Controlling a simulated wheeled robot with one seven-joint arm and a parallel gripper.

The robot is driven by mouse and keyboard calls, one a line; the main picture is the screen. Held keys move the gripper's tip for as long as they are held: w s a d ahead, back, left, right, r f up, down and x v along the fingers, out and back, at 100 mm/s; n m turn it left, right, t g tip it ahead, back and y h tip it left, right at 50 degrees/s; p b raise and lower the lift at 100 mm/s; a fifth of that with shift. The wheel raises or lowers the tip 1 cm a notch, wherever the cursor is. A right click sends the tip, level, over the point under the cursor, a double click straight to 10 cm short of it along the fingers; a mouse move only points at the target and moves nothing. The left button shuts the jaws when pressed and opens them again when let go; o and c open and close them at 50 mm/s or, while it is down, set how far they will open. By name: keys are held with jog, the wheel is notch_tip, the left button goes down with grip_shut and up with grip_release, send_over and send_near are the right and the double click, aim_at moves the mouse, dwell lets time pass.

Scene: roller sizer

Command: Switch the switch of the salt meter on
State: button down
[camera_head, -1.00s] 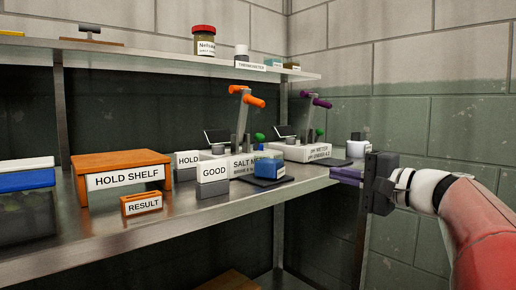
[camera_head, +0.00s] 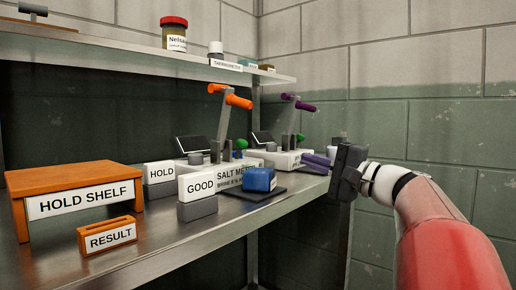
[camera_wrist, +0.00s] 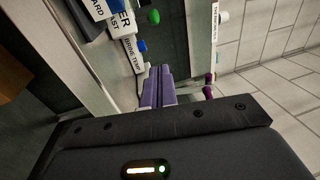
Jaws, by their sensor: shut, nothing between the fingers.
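The salt meter (camera_head: 228,171) is a white box on the bench in the head view, partly hidden behind the GOOD block and a blue block. A post with an orange handle (camera_head: 230,97) rises from it, and a green knob (camera_head: 241,144) and a dark screen (camera_head: 194,144) show at its top. I cannot tell which part is its switch.
The GOOD block (camera_head: 199,211), HOLD block (camera_head: 160,174), blue block (camera_head: 258,179), RESULT holder (camera_head: 107,238) and orange hold shelf (camera_head: 75,177) stand on the bench. An upper shelf (camera_head: 110,52) overhangs the back.

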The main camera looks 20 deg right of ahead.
jog(key=p, duration=0.1)
send_near(239, 151)
jog(key=w+d+r, duration=0.1)
jog(key=w, duration=0.1)
jog(key=w+d+r, duration=0.1)
jog(key=d, duration=0.1)
jog(key=shift+w+d+r, duration=0.1)
jog(key=shift+w+d, duration=0.2)
jog(key=shift+w, duration=0.1)
jog(key=a, duration=0.2)
jog(key=w+a, duration=0.1)
jog(key=shift+w+a+r, duration=0.1)
jog(key=shift+r, duration=0.15)
jog(key=shift+w+a, duration=0.15)
jog(key=shift+a, duration=0.3)
jog(key=shift+r, duration=0.1)
jog(key=shift+w+r+p, duration=0.15)
jog(key=shift+r+p, duration=0.1)
jog(key=shift+p, duration=0.9)
